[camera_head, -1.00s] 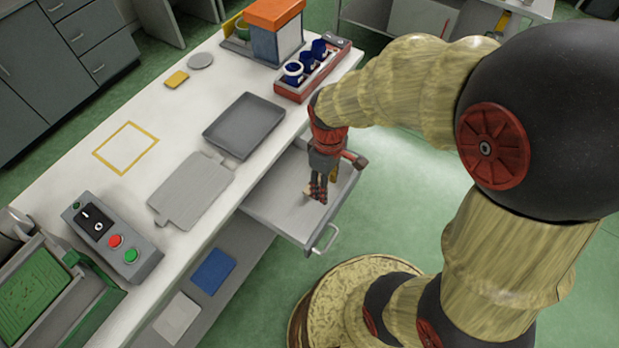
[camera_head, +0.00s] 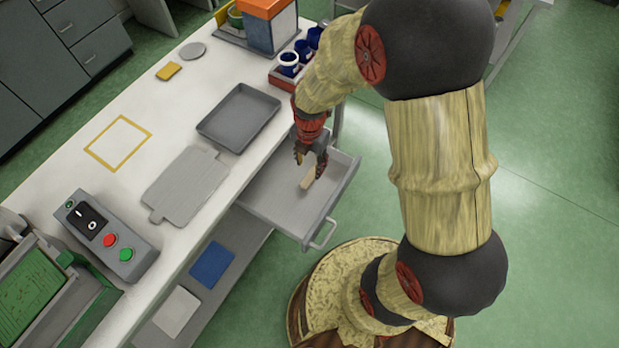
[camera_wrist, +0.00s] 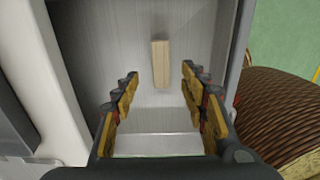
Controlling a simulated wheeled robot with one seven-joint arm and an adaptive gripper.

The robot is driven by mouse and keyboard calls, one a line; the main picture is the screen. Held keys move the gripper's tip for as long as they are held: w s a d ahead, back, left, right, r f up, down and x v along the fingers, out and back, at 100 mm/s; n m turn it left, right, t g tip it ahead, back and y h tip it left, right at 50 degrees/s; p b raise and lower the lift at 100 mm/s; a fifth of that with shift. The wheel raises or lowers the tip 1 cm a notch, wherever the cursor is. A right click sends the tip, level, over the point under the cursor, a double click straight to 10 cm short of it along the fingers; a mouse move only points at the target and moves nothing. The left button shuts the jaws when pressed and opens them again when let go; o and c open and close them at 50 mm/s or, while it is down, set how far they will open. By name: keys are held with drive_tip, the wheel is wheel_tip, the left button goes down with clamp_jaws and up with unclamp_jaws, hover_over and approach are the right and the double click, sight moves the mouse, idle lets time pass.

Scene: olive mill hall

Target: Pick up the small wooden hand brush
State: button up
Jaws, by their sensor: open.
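The small wooden hand brush (camera_head: 308,177) lies in the open drawer (camera_head: 276,205). In the wrist view the brush (camera_wrist: 161,63) is a pale wooden block, lengthwise in the picture, on the drawer's grey floor. My gripper (camera_head: 309,164) is over the drawer, pointing down, with its fingers apart. In the wrist view my gripper (camera_wrist: 161,88) has one finger on each side, and the brush shows between and beyond the fingertips. Nothing is between the fingers that I can see as held. Any bristles are hidden from view.
The drawer walls stand close around my gripper. The white worktop beside it holds a grey tray (camera_head: 238,117), a grey board (camera_head: 187,187), a control box (camera_head: 107,240) and a red crate (camera_head: 281,78) with blue mugs. Green floor lies to the right.

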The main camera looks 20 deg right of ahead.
sight(310, 176)
drive_tip(key=shift+s+f+b, duration=0.1)
drive_tip(key=shift+f+b, duration=1.15)
drive_tip(key=shift+f, duration=2.05)
drive_tip(key=shift+f, duration=0.25)
drive_tip(key=shift+c, duration=0.4)
clamp_jaws()
